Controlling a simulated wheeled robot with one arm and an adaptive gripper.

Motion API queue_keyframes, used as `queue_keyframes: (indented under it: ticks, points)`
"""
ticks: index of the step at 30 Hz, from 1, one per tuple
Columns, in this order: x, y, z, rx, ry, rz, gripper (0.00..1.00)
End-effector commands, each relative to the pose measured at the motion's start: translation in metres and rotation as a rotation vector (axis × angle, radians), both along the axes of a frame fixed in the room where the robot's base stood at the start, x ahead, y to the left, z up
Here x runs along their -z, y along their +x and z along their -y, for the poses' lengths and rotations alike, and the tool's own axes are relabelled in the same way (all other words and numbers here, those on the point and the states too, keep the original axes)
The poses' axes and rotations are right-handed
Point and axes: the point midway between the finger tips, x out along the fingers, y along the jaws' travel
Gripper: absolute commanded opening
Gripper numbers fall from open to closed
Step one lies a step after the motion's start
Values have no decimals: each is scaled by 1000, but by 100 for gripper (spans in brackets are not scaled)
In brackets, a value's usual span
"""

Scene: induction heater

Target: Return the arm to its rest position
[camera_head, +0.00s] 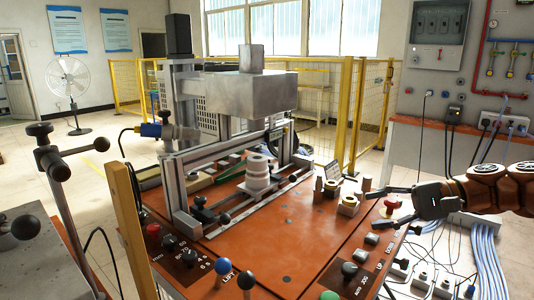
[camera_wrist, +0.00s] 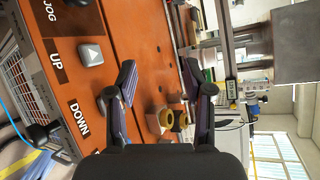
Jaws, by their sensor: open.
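My gripper (camera_head: 374,204) reaches in from the right in the head view, over the right edge of the orange-brown machine table (camera_head: 290,232). Its two dark fingers are spread with nothing between them. In the wrist view, my gripper (camera_wrist: 158,67) also shows open fingers, with the table top beyond them. The arm behind it, orange-brown with dark joints, extends to the right edge of the head view. A red button (camera_head: 391,202) is close to the fingers in the picture; I cannot tell the gap.
The metal heater head (camera_head: 245,92) and its frame stand on the table, with a white stepped cylinder (camera_head: 258,172) below. Gold-topped ring blocks (camera_head: 348,205) sit left of my gripper. Levers and knobs line the front edge. Power strips and cables (camera_head: 425,275) lie at lower right.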

Motion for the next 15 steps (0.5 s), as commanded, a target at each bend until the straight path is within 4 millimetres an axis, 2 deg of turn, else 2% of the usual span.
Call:
queue_keyframes:
  ticks: [1, 6, 10, 15]
  points:
    - [-18, -11, -25, -48, -46, 0, 51]
    - [-28, -52, -91, -191, -224, -7, 51]
    - [-28, -89, -124, -285, -371, -7, 51]
    - [-22, -140, -146, -390, -573, -3, 51]
